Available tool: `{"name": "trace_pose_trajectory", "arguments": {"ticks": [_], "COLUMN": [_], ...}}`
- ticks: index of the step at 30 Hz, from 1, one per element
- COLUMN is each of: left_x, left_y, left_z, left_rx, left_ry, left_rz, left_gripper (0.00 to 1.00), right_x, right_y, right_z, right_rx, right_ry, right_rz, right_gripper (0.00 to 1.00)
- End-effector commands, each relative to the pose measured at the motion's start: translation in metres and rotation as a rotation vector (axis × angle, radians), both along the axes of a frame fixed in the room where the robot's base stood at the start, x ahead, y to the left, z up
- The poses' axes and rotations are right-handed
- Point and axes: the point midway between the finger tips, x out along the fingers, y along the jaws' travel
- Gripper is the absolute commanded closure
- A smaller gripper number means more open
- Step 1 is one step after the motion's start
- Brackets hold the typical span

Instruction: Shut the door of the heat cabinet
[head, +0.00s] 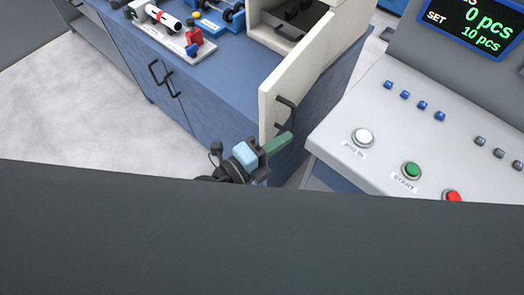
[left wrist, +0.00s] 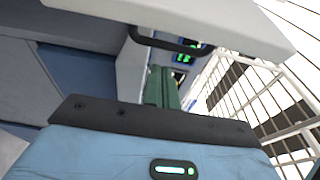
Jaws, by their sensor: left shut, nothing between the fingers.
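The heat cabinet (head: 256,18) is a cream box on the blue bench, with its dark inside showing at the top of the head view. Its cream door (head: 300,72) stands open, swung out towards me. A black bar handle (head: 289,108) is on the door's right face near its free edge. My left gripper (head: 283,141) has green fingers, shut and empty, just below the handle and near the door's lower corner. In the left wrist view the fingers (left wrist: 161,87) point past the handle (left wrist: 167,41) under the door (left wrist: 215,20); contact cannot be told. My right gripper is out of view.
A control console (head: 385,140) with buttons and a display (head: 478,22) stands to the right, close to the gripper. A fixture (head: 165,28) with red and white parts is on the blue bench (head: 215,70). Wire mesh (left wrist: 265,105) shows right in the wrist view.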

Motion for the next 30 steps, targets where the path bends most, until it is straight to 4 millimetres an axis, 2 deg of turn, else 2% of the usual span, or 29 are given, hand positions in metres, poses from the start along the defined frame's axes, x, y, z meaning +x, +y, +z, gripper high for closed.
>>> {"name": "trace_pose_trajectory", "arguments": {"ticks": [1, 7, 23, 30], "left_x": [0.004, 0.014, 0.017, 0.024], "left_y": [0.013, 0.031, 0.038, 0.052], "left_z": [-0.003, -0.003, -0.002, -0.004], "left_rx": [0.007, 0.005, 0.004, 0.008], "left_ry": [0.000, 0.001, 0.001, 0.000], "left_rz": [0.005, 0.003, 0.001, -0.042], "left_gripper": [1.00, 1.00, 1.00, 1.00], "right_x": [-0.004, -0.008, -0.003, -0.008], "right_y": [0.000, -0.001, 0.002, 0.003], "right_z": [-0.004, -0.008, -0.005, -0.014], "right_rx": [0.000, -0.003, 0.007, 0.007], "right_ry": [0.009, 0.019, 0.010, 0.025], "right_rz": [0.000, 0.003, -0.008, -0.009], "right_gripper": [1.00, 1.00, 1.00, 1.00]}}
